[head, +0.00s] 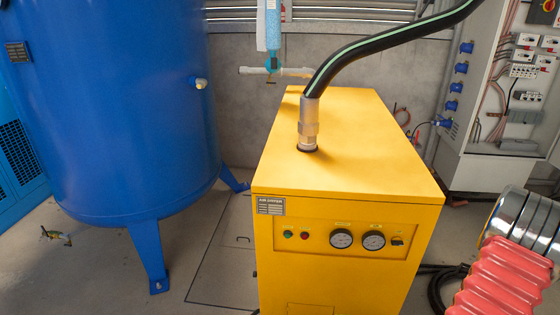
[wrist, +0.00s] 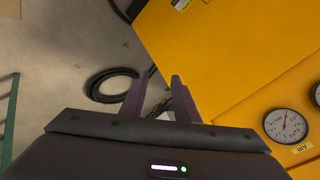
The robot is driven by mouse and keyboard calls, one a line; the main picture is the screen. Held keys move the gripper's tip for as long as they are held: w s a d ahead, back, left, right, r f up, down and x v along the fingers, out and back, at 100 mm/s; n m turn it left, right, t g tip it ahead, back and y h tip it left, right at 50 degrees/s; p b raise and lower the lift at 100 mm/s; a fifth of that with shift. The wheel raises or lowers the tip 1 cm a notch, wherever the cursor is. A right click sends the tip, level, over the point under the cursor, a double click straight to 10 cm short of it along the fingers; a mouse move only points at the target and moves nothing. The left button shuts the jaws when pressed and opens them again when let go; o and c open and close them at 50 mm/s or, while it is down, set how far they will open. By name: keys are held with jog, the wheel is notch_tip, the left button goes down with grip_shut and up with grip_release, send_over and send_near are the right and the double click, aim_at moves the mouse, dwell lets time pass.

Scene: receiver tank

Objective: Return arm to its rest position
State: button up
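My gripper (wrist: 160,76) shows in the wrist view, its two dark fingers apart with nothing between them. Floor and dark cable show past the fingertips. The yellow air dryer cabinet (wrist: 215,50) fills the right of that view, with a round gauge (wrist: 285,125) on its panel. I cannot tell how far the fingers are from the cabinet.
A big blue tank (head: 125,110) on legs stands at left. A black hose (head: 385,42) rises from a metal fitting (head: 308,122) on the cabinet top. A blue filter (head: 269,25) and pipe hang behind. An open electrical box (head: 505,95) stands at right. Floor between tank and cabinet is clear.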

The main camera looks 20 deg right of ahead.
jog(key=w+a+r+n+y, duration=0.2)
jog(key=a+r+n, duration=0.6)
jog(key=a+r, duration=1.2)
jog(key=w+a+r+n+y, duration=0.3)
jog(key=a+r+n, duration=0.6)
jog(key=a+r, duration=1.1)
jog(key=shift+a+n+g, duration=0.3)
jog(key=shift+a+g, duration=0.1)
jog(key=shift+a, duration=0.15)
jog(key=shift+w+d, duration=0.1)
jog(key=shift+w, duration=0.05)
